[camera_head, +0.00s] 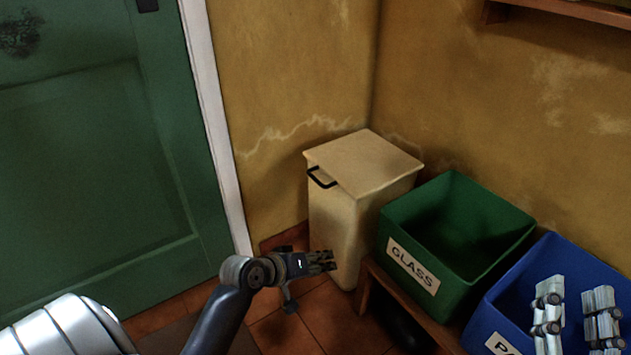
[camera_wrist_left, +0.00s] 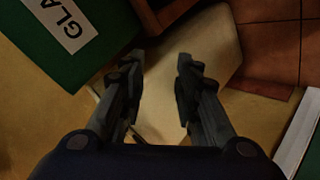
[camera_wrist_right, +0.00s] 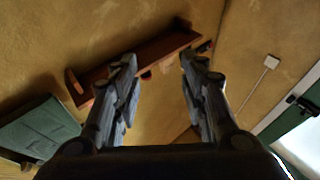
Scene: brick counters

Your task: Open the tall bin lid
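The tall cream bin (camera_head: 336,228) stands in the corner. Its flat lid (camera_head: 365,160) is down, with a black handle (camera_head: 322,179) at its left front edge. My left gripper (camera_head: 328,261) is in front of the bin's lower front, below the handle. In the left wrist view its fingers (camera_wrist_left: 187,80) are apart with nothing between them, and the cream bin (camera_wrist_left: 210,50) shows behind them. My right gripper (camera_head: 578,312) is in front of the blue box at the lower right. In the right wrist view its fingers (camera_wrist_right: 158,78) are apart and empty, facing the wall.
A green box labelled GLASS (camera_head: 408,262) and a blue box (camera_head: 506,325) stand on a low wooden bench (camera_head: 366,290) right of the bin. A green door (camera_head: 90,170) is at left. A wooden shelf (camera_head: 570,10) is on the wall. Tiled floor (camera_head: 290,335) lies before the bin.

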